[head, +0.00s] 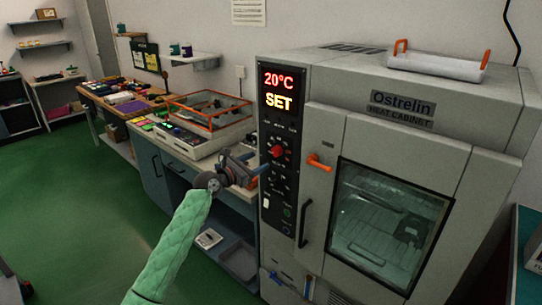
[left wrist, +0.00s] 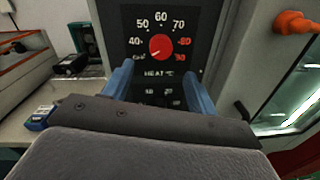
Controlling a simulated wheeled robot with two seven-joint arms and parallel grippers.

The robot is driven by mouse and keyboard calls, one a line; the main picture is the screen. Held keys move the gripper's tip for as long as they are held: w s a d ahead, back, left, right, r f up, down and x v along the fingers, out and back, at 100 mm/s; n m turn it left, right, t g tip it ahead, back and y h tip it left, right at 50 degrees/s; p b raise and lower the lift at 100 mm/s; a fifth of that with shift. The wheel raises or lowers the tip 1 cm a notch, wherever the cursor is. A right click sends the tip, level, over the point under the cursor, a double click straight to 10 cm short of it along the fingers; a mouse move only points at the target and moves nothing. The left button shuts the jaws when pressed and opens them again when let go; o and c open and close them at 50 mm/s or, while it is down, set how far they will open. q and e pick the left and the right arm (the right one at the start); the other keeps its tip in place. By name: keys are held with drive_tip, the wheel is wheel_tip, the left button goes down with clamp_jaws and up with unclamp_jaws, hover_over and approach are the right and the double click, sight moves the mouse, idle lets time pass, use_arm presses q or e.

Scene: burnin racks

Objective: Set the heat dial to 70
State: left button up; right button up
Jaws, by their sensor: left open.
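The red heat dial (head: 277,152) is on the black control panel (head: 266,190) of the grey heat cabinet. In the left wrist view the dial (left wrist: 160,46) sits inside a printed scale from 40 to 90. Its pale mark seems to point to the lower left, near the small label below 40. The panel's display (head: 278,91) reads 20°C and SET. My left gripper (head: 256,168) is in front of the panel, just left of and below the dial. In the left wrist view its blue fingers (left wrist: 160,84) are apart with nothing between them. My right gripper is not in view.
The cabinet's glass door (head: 385,225) is closed, with an orange latch (head: 319,162) right of the dial. A black door handle (head: 305,222) stands out below it. A workbench with an orange-framed case (head: 210,108) is at the left. Green floor lies open at far left.

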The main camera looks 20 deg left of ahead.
sight(274, 153)
use_arm(q)
drive_tip(key=p+x, duration=0.1)
drive_tip(key=x, duration=0.5)
drive_tip(key=shift+r+p, duration=0.1)
drive_tip(key=shift+p, duration=0.3)
drive_tip(key=shift+x, duration=0.9)
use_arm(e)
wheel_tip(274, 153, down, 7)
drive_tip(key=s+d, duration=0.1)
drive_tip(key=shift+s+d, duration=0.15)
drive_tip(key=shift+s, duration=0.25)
use_arm(q)
drive_tip(key=c, duration=1)
